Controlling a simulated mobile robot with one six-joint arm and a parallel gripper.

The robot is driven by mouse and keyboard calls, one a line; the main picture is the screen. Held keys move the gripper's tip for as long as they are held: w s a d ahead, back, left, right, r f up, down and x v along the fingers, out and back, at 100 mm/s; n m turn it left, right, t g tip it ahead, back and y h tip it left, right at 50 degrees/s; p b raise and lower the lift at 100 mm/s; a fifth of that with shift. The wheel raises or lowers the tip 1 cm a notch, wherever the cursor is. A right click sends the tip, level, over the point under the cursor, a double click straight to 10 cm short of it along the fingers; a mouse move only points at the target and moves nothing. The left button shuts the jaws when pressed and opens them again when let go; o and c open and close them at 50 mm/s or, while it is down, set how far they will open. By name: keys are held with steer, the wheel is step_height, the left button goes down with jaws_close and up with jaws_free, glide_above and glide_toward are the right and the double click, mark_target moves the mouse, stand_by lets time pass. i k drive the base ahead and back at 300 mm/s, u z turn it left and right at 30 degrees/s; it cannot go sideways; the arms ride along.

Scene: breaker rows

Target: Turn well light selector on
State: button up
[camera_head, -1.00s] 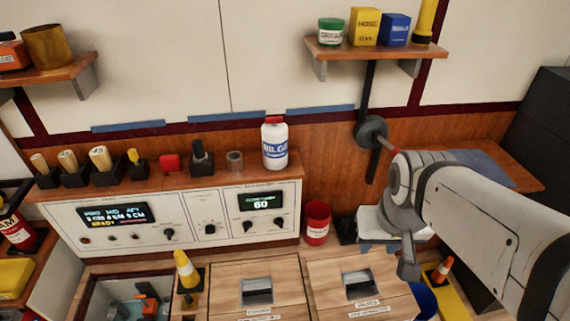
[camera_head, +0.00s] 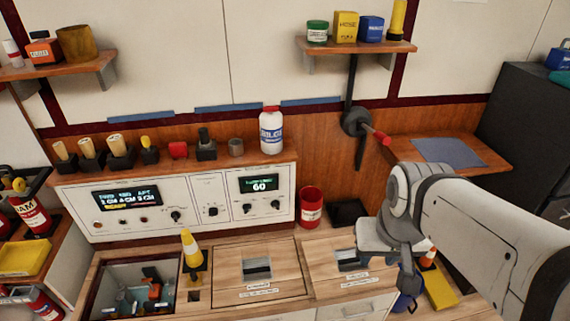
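A white control panel (camera_head: 184,232) is set along the back of the counter at the left. It has a wide lit display (camera_head: 127,198) on the left and a small display reading 60 (camera_head: 258,184) on the right. Black selector knobs show on the left section (camera_head: 175,216), the narrow middle section (camera_head: 213,211) and the right section (camera_head: 247,208). The labels are too small to read, so I cannot tell which knob is the well light selector. My gripper (camera_head: 408,284) hangs low at the right, apart from the panel. Its finger opening is not clear.
A white bottle (camera_head: 271,131) and several small items stand on the ledge above the panel. A red cup (camera_head: 311,207) is right of the panel. A red-handled lever (camera_head: 375,133) is on the wall.

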mark_target(276, 204)
steer(key=z, duration=1.55)
steer(key=k, duration=1.75)
steer(key=u, duration=1.5)
steer(key=i, duration=1)
steer(key=u, duration=0.1)
